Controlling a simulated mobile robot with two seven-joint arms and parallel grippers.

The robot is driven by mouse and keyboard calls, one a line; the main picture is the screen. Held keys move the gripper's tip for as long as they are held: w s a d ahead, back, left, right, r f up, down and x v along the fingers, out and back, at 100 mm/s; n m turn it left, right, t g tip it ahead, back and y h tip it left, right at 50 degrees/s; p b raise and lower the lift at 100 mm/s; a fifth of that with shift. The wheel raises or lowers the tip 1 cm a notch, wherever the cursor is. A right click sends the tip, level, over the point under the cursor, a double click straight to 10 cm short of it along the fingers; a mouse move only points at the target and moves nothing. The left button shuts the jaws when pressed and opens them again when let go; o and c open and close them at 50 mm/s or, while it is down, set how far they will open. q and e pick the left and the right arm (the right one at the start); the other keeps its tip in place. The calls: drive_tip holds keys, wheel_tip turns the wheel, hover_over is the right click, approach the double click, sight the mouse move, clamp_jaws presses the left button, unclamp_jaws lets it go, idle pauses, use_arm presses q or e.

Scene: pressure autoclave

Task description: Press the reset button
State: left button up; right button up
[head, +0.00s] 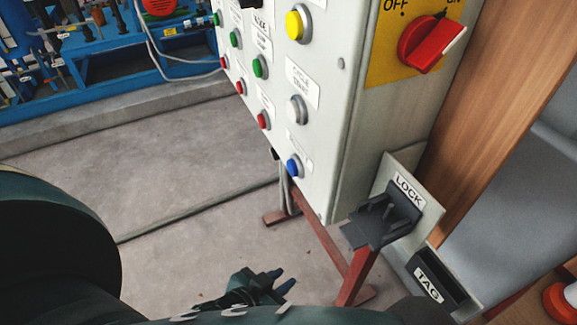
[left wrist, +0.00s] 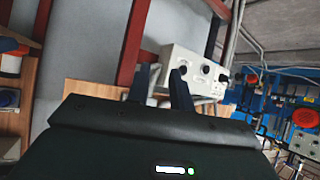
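A pale grey control box (head: 325,110) stands in the upper middle of the head view. Its front carries a blue button (head: 294,167) at the bottom, a white button (head: 297,109) above it and a yellow button (head: 298,25) at the top. I cannot clearly read the label beside the blue button, nor any label saying reset. My left gripper (head: 284,280) is low in the head view, below the box and apart from it. Its two fingers are spread with nothing between them; they also show apart in the left wrist view (left wrist: 161,80). My right gripper is not in view.
A red rotary switch (head: 430,44) is on the box's right side. A lock holder (head: 388,215) and a tag holder (head: 437,282) stick out below it. A red stand (head: 353,278) supports the box. Bare floor (head: 170,180) lies to the left.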

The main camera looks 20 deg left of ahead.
use_arm(q)
clamp_jaws()
idle(1.4)
